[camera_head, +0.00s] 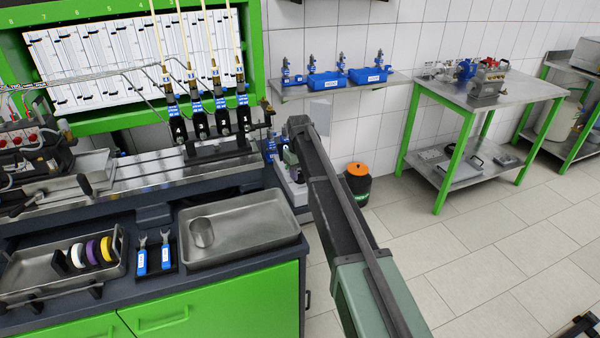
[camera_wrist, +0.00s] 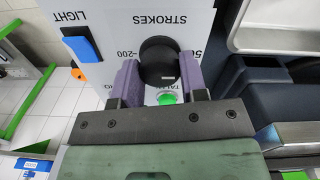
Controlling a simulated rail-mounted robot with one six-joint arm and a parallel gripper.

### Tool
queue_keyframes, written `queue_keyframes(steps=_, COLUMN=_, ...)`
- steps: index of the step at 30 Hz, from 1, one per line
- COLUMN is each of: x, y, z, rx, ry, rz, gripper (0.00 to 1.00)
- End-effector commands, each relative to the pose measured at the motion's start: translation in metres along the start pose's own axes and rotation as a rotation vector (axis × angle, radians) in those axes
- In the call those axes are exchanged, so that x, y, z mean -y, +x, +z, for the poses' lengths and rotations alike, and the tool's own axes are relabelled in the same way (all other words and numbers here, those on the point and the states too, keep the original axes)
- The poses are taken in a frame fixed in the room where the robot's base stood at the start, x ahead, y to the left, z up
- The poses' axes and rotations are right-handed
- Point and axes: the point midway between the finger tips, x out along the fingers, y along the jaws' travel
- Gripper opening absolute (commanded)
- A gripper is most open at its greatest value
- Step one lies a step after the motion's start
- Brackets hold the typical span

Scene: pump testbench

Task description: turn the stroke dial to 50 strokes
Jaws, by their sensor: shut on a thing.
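The stroke dial (camera_wrist: 159,50) is a round black knob on a white panel (camera_wrist: 118,18) in the wrist view. The word STROKES stands above it, a 200 mark to its left, and a partly hidden number starting with 50 to its right. A small pale mark shows on the knob's lower part. My gripper (camera_wrist: 160,75) has purple fingers on the left and right sides of the knob and is shut on it.
A blue switch (camera_wrist: 82,45) under the word LIGHT is left of the dial. A green button (camera_wrist: 167,98) sits just below it, close between the fingers. In the head view, a metal tray (camera_head: 285,232) lies on the bench; open floor is at right.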

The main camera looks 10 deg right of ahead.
Motion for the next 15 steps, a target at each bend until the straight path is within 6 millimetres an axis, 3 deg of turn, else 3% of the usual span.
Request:
queue_keyframes(steps=5, x=0.0002, y=0.0001, z=0.0004, rx=0.001, ry=0.0, rz=0.0, gripper=0.16)
queue_keyframes(steps=6, x=0.0001, y=0.0001, z=0.0004, rx=0.001, ry=0.0, rz=0.0, gripper=0.43)
queue_keyframes(steps=9, x=0.0001, y=0.0001, z=0.0004, rx=0.001, ry=0.0, rz=0.0, gripper=0.58)
queue_keyframes(steps=11, x=0.0001, y=0.0001, z=0.0002, rx=0.001, ry=0.0, rz=0.0, gripper=0.65)
queue_keyframes(steps=15, x=0.0001, y=0.0, z=0.0001, rx=0.001, ry=0.0, rz=0.0, gripper=0.65)
